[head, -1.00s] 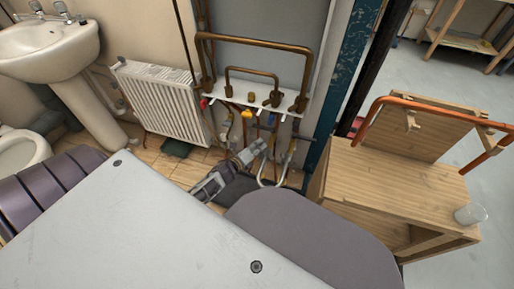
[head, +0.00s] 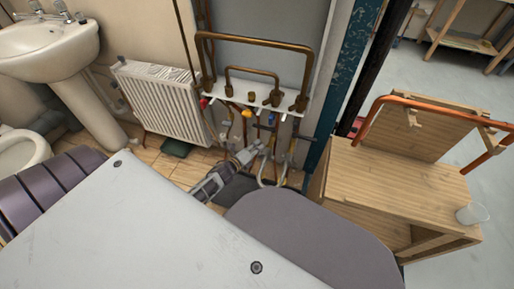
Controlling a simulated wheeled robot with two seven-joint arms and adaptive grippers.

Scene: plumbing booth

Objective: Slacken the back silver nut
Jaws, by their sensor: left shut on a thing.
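My left gripper (head: 257,149) reaches up and right to the pipework below the white manifold board (head: 250,101). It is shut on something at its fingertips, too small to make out. Silver fittings and thin pipes hang under the board around the fingertips. I cannot single out the back silver nut, which is tiny or hidden here. A dark bar (head: 296,134) lies across the pipes just above the fingertips. I cannot tell whether it touches the gripper. My right gripper is not in view.
Brown copper pipes (head: 255,37) arch above the board, with red, yellow and blue valve handles on it. A white radiator (head: 160,103) and sink (head: 45,50) are at left. A wooden bench (head: 410,195) with an orange copper pipe and a glass cup (head: 471,214) is at right.

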